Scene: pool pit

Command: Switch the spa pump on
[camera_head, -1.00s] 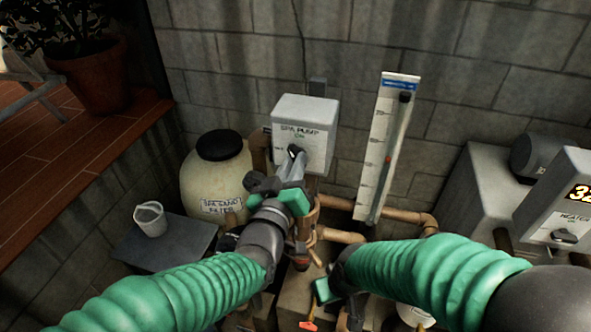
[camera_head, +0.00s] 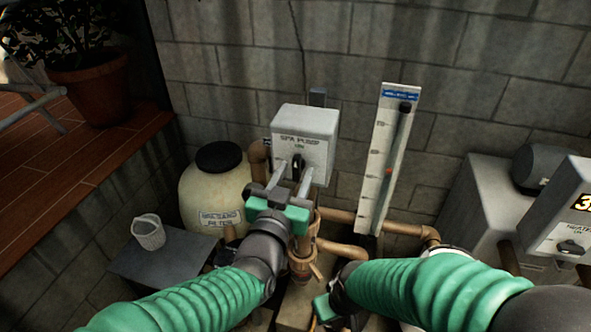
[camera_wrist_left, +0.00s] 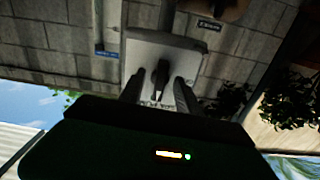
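The spa pump box (camera_head: 306,122) is a light grey box on the block wall, lettered "SPA PUMP" and "ON". Its dark knob (camera_head: 297,163) is on the front face, its handle roughly upright below the "ON" lettering. My left gripper (camera_head: 294,172) is open, with one finger on each side of the knob. In the left wrist view the box (camera_wrist_left: 163,50) appears upside down, and the knob (camera_wrist_left: 161,77) stands between the parted fingers (camera_wrist_left: 158,92), with gaps on both sides. My right gripper (camera_head: 326,308) is low in the middle, partly hidden by its arm; its fingers are unclear.
A cream tank (camera_head: 213,185) with a black lid stands left of the box. A white basket (camera_head: 149,233) sits on a grey block. A gauge board (camera_head: 386,160), brown pipes (camera_head: 345,249) and a heater unit (camera_head: 566,225) are to the right.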

